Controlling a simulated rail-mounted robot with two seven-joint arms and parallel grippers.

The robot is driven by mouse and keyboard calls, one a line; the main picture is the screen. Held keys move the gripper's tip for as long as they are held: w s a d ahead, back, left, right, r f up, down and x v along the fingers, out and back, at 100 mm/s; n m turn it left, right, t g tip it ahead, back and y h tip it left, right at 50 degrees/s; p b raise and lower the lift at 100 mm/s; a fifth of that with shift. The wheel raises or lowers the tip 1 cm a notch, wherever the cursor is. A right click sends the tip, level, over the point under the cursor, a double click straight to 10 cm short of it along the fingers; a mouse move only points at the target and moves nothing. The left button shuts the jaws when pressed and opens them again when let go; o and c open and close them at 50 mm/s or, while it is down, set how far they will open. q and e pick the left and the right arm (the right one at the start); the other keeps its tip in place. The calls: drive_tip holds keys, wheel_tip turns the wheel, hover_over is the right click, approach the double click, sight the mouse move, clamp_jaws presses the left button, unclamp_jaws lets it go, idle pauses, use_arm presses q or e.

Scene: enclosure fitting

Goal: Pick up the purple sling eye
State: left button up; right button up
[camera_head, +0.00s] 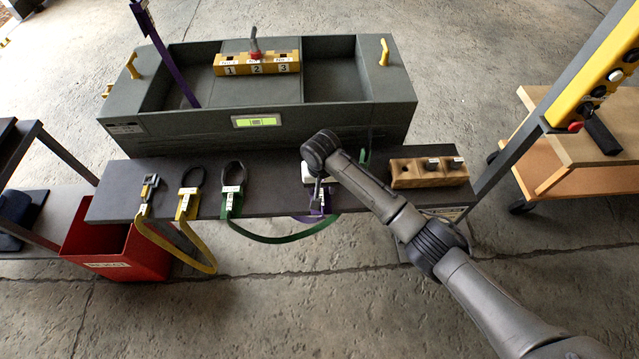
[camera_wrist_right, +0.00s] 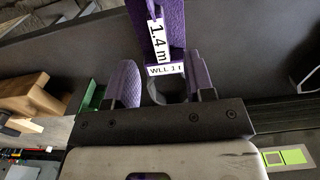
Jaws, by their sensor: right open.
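The purple sling eye shows in the right wrist view as a purple strap (camera_wrist_right: 174,25) with white tags reading "1.4 m" and "WLL 1 t". Its dark loop end (camera_wrist_right: 160,92) lies between my right gripper's fingers (camera_wrist_right: 163,80). These are open, one on each side, with gaps beside the loop. In the head view the right gripper (camera_head: 318,190) is over the dark shelf, right of the green sling eye (camera_head: 232,190). The wrist mostly hides the purple sling; a bit of purple strap (camera_head: 304,219) shows at the shelf's front edge. My left gripper is not in view.
Behind stands a grey enclosure (camera_head: 180,128) with a numbered yellow block (camera_head: 230,70). A red bin (camera_head: 110,248) is at lower left.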

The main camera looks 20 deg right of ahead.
sight(321, 197)
drive_tip(key=shift+f, duration=0.55)
wheel_tip(321, 197, down, 5)
drive_tip(key=shift+b, duration=1.2)
drive_tip(key=shift+c, duration=0.5)
drive_tip(key=shift+c, duration=0.7)
clamp_jaws()
